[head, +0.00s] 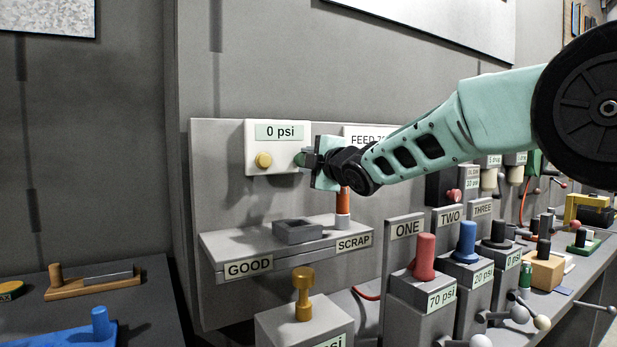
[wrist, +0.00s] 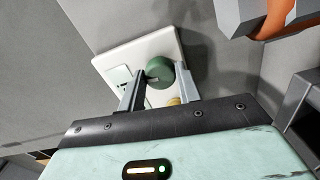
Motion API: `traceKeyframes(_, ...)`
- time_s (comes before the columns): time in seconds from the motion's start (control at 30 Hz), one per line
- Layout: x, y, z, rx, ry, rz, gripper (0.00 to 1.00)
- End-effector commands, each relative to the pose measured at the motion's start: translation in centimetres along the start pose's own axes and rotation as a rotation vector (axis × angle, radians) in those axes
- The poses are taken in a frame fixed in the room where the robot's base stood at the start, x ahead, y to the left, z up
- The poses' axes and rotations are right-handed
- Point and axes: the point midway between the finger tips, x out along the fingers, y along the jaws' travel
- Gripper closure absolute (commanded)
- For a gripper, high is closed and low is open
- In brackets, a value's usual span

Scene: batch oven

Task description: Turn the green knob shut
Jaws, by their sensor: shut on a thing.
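The green knob (wrist: 160,69) sits on a white panel (head: 251,149) on the wall. In the head view only a sliver of the knob (head: 300,159) shows, because my gripper covers the rest. The panel's display (head: 279,132) reads 0 psi. A yellow knob (head: 263,160) is on the same panel, left of the green one. My gripper (wrist: 159,85) is shut on the green knob, with one finger on each side of it. It reaches the knob from the right in the head view (head: 308,160).
Below is a shelf with GOOD (head: 248,268) and SCRAP (head: 353,243) labels, a grey tray (head: 300,232) and an orange-red cylinder (head: 343,200). Boxes with red (head: 424,255) and blue (head: 466,240) handles stand lower right. The wall left of the panel is clear.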

Motion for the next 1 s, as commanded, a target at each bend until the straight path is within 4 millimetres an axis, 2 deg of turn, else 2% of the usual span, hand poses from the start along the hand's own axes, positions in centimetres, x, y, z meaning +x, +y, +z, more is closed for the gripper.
traceKeyframes(0.03, 0.01, -0.43, -0.03, -0.026, 0.001, 0.0, 0.89)
traceKeyframes(0.3, 0.01, -0.2, -0.04, -0.12, 0.001, -0.001, 0.89)
traceKeyframes(0.83, 0.02, -0.08, -0.05, -0.143, 0.001, -0.002, 0.89)
traceKeyframes(0.87, 0.02, -0.08, -0.06, -0.143, 0.001, -0.002, 0.64)
traceKeyframes(0.9, 0.02, -0.08, -0.06, -0.143, 0.001, -0.002, 0.53)
traceKeyframes(0.93, 0.02, -0.09, -0.05, -0.142, 0.001, -0.002, 0.45)
traceKeyframes(1.0, 0.02, -0.07, -0.05, -0.142, 0.001, -0.002, 0.45)
